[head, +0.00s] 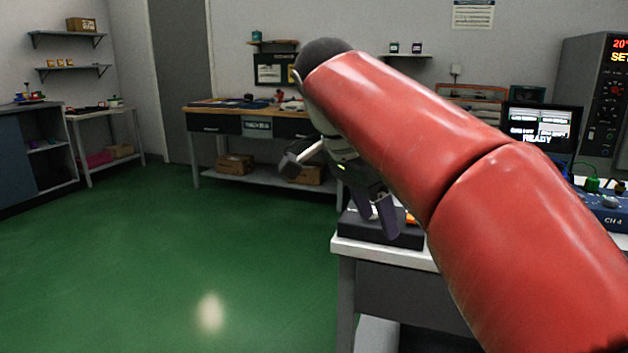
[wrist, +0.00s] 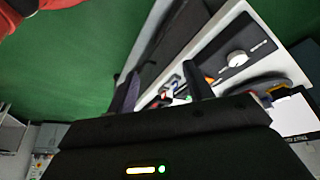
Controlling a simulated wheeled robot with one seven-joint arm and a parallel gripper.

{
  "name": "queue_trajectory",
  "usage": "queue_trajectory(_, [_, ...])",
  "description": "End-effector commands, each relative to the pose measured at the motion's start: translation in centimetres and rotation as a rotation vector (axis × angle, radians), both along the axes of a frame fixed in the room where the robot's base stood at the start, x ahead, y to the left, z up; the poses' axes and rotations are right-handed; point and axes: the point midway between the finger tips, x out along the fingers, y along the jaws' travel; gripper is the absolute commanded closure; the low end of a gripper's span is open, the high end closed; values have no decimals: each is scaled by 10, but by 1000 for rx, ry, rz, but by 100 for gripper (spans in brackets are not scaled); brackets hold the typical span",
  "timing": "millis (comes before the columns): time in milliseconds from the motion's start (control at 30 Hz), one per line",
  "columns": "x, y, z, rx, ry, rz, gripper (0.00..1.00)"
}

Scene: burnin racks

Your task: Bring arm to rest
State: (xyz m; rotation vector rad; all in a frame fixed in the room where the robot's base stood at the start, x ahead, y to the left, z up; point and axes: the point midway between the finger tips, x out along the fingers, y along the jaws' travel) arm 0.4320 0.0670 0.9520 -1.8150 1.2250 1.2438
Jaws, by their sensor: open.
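My arm (head: 430,130) is red and reaches across the right half of the head view, bent at its far end. My gripper (head: 375,215) hangs from it, fingers pointing down, above the left end of a white bench. In the wrist view, the two dark fingers of my gripper (wrist: 160,92) stand apart with nothing held between them. Small coloured things on the bench show beyond the fingers, too small to name. The arm hides part of the bench in the head view.
The white bench (head: 345,249) carries a dark box (head: 370,232) beneath my gripper. A screen reading READY (head: 540,127) and a blue unit (head: 605,212) stand at right. A wooden-topped workbench (head: 222,112) is at the back. The green floor (head: 180,260) at left is clear.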

Motion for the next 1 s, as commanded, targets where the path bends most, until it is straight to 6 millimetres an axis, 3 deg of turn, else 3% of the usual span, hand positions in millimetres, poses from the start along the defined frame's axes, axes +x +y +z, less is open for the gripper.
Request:
queue_trajectory(267, [-19,-16,-19,17,21,187,48])
queue_trajectory(467, [-43,-32,-49,34,32,404,48])
queue_trajectory(567, [-63,-42,-73,43,27,552,48])
queue_trajectory(800, [-122,-62,-161,20,-40,953,48])
queue_trajectory(1000, [-150,-67,-211,-34,-97,1134,48])
